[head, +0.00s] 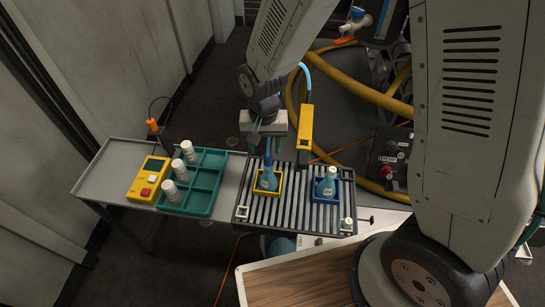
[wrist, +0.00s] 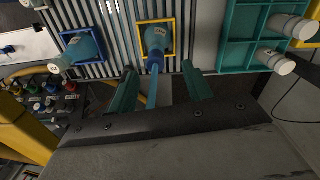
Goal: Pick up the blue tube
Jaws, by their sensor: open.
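The blue tube (head: 268,158) stands up from a blue bottle (head: 268,179) in a yellow square frame on the slatted grey rack. In the wrist view the blue tube (wrist: 152,88) reaches from the bottle (wrist: 156,40) in between my two teal fingers. My gripper (head: 267,144) is open just above that bottle, and its fingers (wrist: 159,72) are apart with a gap on each side of the tube. I cannot tell how far the tube's end reaches between the fingers.
A second bottle (head: 326,186) with a white top stands in a blue frame to the right. A teal tray (head: 205,190) with several white-capped containers and a yellow box (head: 148,180) are on the left. A yellow bar (head: 305,135) hangs close behind my gripper.

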